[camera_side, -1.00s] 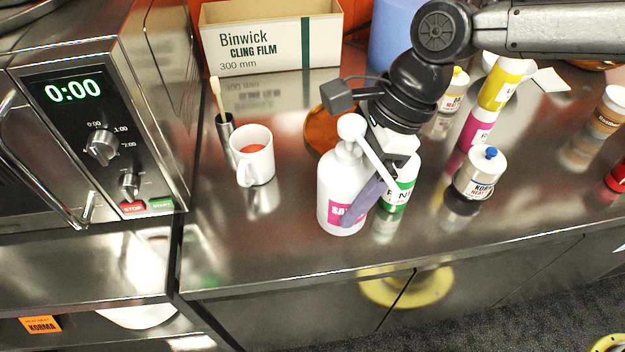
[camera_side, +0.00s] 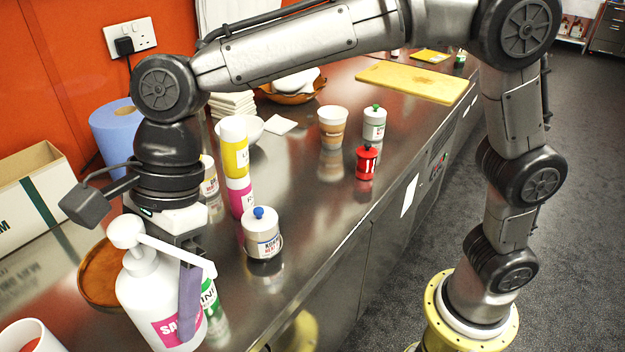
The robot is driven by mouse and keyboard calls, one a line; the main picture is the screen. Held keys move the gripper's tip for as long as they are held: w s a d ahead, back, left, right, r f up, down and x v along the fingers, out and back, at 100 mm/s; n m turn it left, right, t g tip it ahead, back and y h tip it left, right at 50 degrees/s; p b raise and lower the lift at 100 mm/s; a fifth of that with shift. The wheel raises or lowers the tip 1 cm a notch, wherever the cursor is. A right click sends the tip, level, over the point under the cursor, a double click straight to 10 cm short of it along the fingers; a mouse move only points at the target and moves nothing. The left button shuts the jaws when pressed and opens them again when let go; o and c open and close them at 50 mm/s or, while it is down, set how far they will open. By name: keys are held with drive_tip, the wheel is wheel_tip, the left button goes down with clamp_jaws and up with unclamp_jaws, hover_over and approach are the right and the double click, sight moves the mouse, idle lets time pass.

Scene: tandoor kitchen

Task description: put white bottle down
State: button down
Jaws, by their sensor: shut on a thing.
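The white pump bottle (camera_side: 150,293) with a pink label is at the lower left of the side view, upright at the counter's edge area. My gripper (camera_side: 190,290) is at the bottle's right side, its purple-grey finger against the bottle's body below the pump spout. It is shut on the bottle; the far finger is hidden. I cannot tell whether the bottle's base touches the counter, as it lies near the bottom of the picture.
A green-labelled bottle (camera_side: 210,298) stands close behind my gripper. A blue-knobbed tin (camera_side: 262,236), a pink bottle (camera_side: 240,197) and a brown wooden dish (camera_side: 98,275) are near. A white mug (camera_side: 28,338) is at the lower left. Bare counter (camera_side: 300,215) lies right of the tin.

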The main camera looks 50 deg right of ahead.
wheel_tip(320, 180, up, 2)
drive_tip(key=shift+w+r, duration=0.1)
drive_tip(key=shift+w, duration=0.05)
drive_tip(key=w+d+m+t, duration=0.2)
drive_tip(key=w+d+m, duration=0.25)
drive_tip(key=d, duration=0.75)
drive_tip(key=w+d+m+t, duration=0.1)
drive_tip(key=w+d+m, duration=0.3)
drive_tip(key=d, duration=0.8)
drive_tip(key=s+d+m+t+h, duration=0.1)
drive_tip(key=s+d+m+h, duration=0.2)
drive_tip(key=d, duration=0.9)
drive_tip(key=s+d+m+t+h, duration=0.15)
drive_tip(key=d+m, duration=0.35)
drive_tip(key=d, duration=0.8)
drive_tip(key=shift+g+y, duration=0.35)
drive_tip(key=shift+y, duration=0.1)
drive_tip(key=shift+w+d+f, duration=0.7)
drive_tip(key=shift+w+f, duration=1.4)
drive_tip(key=shift+f, duration=0.95)
drive_tip(key=shift+w+d+f, duration=0.65)
drive_tip(key=shift+w+f, duration=1.5)
drive_tip(key=shift+f, duration=0.85)
drive_tip(key=shift+w+d+f, duration=0.7)
drive_tip(key=shift+w+f, duration=1.4)
drive_tip(key=shift+f, duration=0.95)
